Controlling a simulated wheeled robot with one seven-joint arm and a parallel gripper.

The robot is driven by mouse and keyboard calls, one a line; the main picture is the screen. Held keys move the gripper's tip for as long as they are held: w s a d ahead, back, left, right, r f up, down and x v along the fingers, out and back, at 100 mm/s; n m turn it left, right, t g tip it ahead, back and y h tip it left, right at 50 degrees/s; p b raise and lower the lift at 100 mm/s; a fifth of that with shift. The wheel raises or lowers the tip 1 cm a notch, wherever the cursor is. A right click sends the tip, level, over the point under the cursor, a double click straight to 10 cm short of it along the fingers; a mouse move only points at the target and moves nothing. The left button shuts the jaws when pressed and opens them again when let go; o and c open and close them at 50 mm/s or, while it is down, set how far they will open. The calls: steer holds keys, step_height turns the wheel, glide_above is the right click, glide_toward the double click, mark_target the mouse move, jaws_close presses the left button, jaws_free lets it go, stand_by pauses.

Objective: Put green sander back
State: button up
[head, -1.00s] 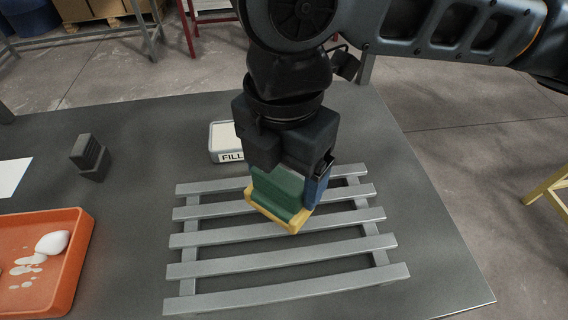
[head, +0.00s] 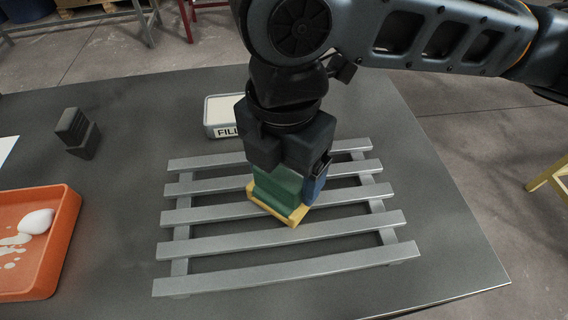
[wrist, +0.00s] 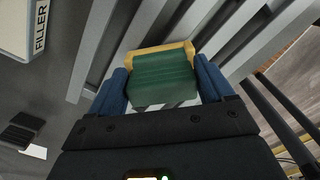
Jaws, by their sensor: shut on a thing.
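The green sander (head: 277,186) has a green body and a yellow base. It is over the middle of the grey slatted rack (head: 290,265), turned at an angle to the slats. I cannot tell whether its base touches the slats. My gripper (head: 290,180) points down and is shut on the green body. In the wrist view the sander (wrist: 162,76) sits between my two blue fingers (wrist: 162,88), with its yellow base at the far side.
A grey-rimmed container labelled FILLER (head: 222,112) stands behind the rack. A dark grey block (head: 77,133) stands at the left. An orange tray (head: 62,240) with white blobs lies at the front left. The dark table (head: 120,170) is bare between tray and rack.

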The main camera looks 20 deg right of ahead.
steer(key=shift+f, duration=0.35)
steer(key=o, duration=1.1)
steer(key=shift+c, duration=0.2)
steer(key=shift+r, duration=3.95)
